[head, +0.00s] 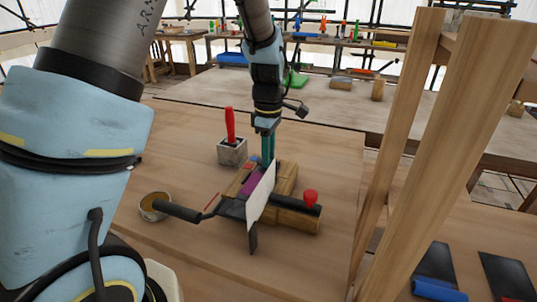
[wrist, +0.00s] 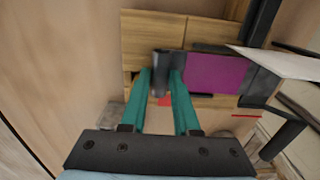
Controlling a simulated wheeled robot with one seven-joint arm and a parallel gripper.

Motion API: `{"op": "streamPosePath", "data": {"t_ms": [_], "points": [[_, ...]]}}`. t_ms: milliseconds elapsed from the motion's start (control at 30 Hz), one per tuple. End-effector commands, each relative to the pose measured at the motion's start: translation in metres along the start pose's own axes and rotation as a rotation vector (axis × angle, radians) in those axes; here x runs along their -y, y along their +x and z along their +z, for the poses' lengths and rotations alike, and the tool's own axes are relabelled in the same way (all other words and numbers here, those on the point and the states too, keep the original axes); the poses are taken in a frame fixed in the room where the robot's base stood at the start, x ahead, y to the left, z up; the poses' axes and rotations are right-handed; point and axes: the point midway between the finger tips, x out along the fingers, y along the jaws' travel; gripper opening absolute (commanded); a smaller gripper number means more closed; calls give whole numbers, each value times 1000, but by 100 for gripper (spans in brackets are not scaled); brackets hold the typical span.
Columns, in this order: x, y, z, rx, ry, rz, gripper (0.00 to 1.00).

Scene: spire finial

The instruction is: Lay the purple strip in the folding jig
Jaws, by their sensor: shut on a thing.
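The purple strip (head: 252,184) lies low over the wooden folding jig (head: 288,218), partly hidden by a tilted white panel. In the wrist view the purple strip (wrist: 215,73) appears flat, with dark grey pieces at both ends. My gripper (head: 267,158) points down at the jig's far side. In the wrist view my gripper's teal fingers (wrist: 167,75) are shut on the dark grey piece at the strip's left end. I cannot tell whether the strip rests fully on the jig.
The white panel (head: 262,194) stands close to my gripper, and black bars with a red knob (head: 311,196) reach across the jig. A red-handled tool (head: 230,125) stands in a grey block. A small round tin (head: 154,206) is at left. Wooden posts (head: 405,120) rise at right.

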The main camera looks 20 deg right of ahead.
Motion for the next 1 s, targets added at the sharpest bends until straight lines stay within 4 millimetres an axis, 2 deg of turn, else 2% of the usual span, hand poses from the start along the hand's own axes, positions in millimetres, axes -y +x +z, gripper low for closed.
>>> {"op": "streamPosePath", "data": {"t_ms": [67, 100, 333, 667, 767, 1000], "points": [[0, 3, 0, 0, 0, 0, 0], [0, 2, 0, 0, 0, 0, 34], [0, 2, 0, 0, 0, 0, 59], [0, -3, 0, 0, 1, 1, 59], [-1, -15, 0, 0, 2, 4, 59], [-1, -64, 0, 0, 1, 6, 59]]}}
